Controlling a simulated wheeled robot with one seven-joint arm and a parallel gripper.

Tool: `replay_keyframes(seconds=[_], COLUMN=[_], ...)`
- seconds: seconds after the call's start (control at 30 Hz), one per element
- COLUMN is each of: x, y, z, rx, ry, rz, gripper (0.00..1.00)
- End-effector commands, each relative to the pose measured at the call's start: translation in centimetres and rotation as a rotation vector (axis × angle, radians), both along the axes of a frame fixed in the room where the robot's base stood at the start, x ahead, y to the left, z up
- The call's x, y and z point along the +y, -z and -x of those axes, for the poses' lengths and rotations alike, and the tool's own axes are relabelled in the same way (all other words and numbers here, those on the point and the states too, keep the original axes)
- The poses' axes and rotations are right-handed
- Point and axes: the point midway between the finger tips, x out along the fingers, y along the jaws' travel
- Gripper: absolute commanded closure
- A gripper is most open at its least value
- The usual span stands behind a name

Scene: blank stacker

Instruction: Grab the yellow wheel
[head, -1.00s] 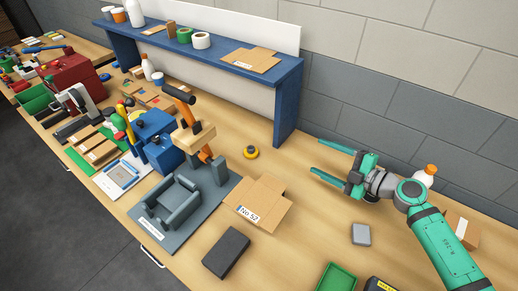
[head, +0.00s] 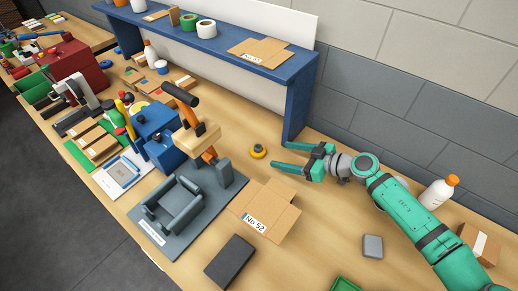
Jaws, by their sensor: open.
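The yellow wheel (head: 258,152) is a small round piece with a dark knob in its middle. It lies on the wooden workbench, in front of the blue shelf's right leg. My green gripper (head: 280,156) is open and empty just right of the wheel, its two fingers pointing left toward it.
A cardboard box marked No 52 (head: 268,205) lies in front. A grey fixture with an orange-handled tool (head: 190,110) stands to the left. A white bottle (head: 438,193) and a grey block (head: 373,246) are near my arm.

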Motion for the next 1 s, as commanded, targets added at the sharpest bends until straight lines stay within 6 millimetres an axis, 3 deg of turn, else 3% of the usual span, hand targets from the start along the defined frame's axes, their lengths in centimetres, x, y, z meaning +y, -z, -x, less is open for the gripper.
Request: replay_keyframes(seconds=[0.03,0.2,0.8,1.0], x=[1.2,3.4,7.2,7.5], y=[0.3,1.2,2.9,3.0], z=[-0.4,-1.5,-4.4,-4.5], rx=[-0.001,-0.002,-0.003,-0.004], ry=[-0.007,-0.015,-0.001,-0.002], rz=[-0.003,-0.001,-0.001,0.001], gripper=[0.33,0.33,0.33,0.33])
